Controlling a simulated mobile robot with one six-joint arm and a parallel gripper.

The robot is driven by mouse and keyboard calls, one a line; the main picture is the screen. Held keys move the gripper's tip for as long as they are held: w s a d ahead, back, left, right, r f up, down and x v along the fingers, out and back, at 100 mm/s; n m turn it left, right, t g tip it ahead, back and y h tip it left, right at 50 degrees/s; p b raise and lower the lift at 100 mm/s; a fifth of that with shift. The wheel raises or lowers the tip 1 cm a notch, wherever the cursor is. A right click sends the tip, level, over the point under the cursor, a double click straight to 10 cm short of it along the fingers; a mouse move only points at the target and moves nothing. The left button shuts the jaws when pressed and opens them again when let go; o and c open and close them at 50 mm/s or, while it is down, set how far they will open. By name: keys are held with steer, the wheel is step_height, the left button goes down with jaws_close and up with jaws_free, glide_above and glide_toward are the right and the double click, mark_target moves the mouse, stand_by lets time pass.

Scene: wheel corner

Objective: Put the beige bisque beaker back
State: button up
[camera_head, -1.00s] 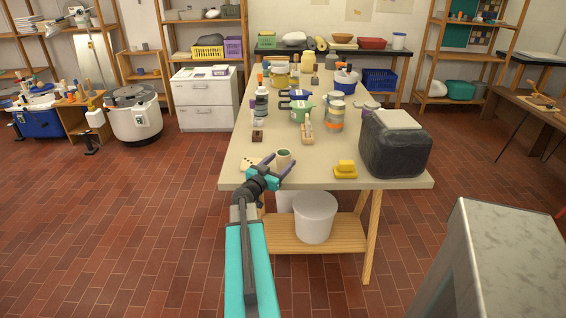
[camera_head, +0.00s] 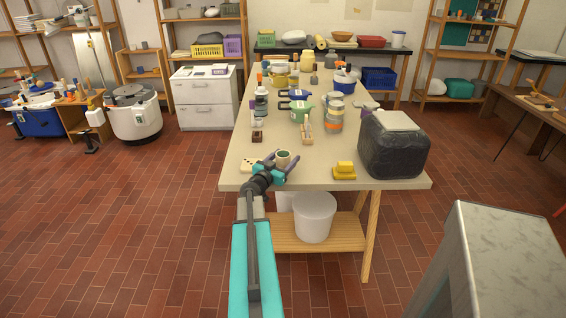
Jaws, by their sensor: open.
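The beige bisque beaker (camera_head: 283,155) stands upright near the front left of the long worktable (camera_head: 318,178), with a dark opening at its top. My gripper (camera_head: 283,163) is open at the table's front edge. Its two dark fingers reach to either side of the beaker, and its lower part is partly hidden behind the gripper. I cannot tell whether the fingers touch it.
A yellow block-shaped thing (camera_head: 344,170) and a big dark canister (camera_head: 394,148) stand to the right. A pale spotted palette (camera_head: 251,164) lies left of the beaker. Several bottles and jars crowd farther back, including a green one (camera_head: 301,110). The front middle is clear.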

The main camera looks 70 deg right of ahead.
steer(key=shift+s+d, duration=0.15)
steer(key=shift+d, duration=0.65)
steer(key=shift+c, duration=0.5)
steer(key=c, duration=1.2)
steer(key=shift+r, duration=0.15)
steer(key=shift+r, duration=0.8)
steer(key=shift+r+b, duration=0.55)
steer(key=shift+r, duration=0.3)
steer(key=s+a+b, duration=0.1)
steer(key=a, duration=0.2)
steer(key=s+a+b, duration=0.1)
steer(key=a, duration=0.2)
steer(key=s+a+b, duration=0.1)
steer(key=s+a, duration=0.1)
steer(key=a, duration=0.2)
steer(key=shift+a+r, duration=0.1)
steer(key=shift+r, duration=0.3)
steer(key=shift+r+p, duration=0.2)
steer(key=shift+p, duration=0.95)
